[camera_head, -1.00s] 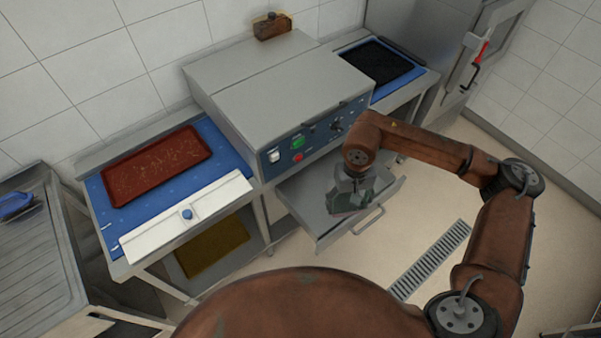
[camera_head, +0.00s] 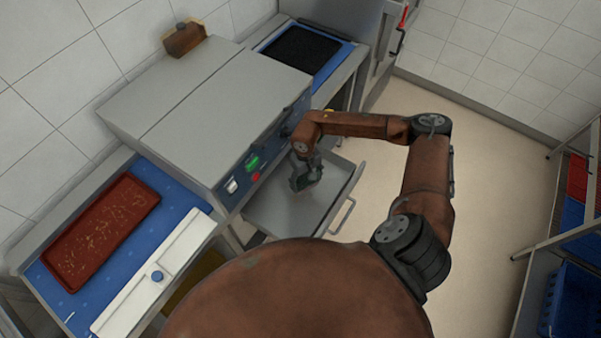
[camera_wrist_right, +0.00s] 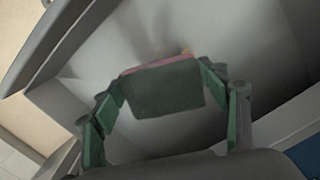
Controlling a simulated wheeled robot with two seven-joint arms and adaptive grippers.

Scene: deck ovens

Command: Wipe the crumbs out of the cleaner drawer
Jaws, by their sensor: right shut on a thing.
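The open drawer (camera_head: 285,216) sticks out from under the grey machine with the blue control panel. My right gripper (camera_head: 306,183) is over the drawer, near the machine's front. In the right wrist view it (camera_wrist_right: 165,95) is shut on a dark green pad (camera_wrist_right: 163,90) with a pink edge, perhaps a sponge. The pad is over or against the drawer's grey inside (camera_wrist_right: 95,60); contact cannot be told. A small orange-brown speck (camera_wrist_right: 187,51) shows just beyond the pad, perhaps a crumb. The gripper and pad hide part of the drawer floor. My left gripper is not in view.
The drawer handle (camera_head: 342,217) faces the open floor (camera_head: 485,180). A red-brown tray (camera_head: 100,232) with crumb-like bits lies on the blue surface at left. A black mat (camera_head: 300,50) lies behind the machine. A rack with blue crates (camera_head: 575,300) stands at right.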

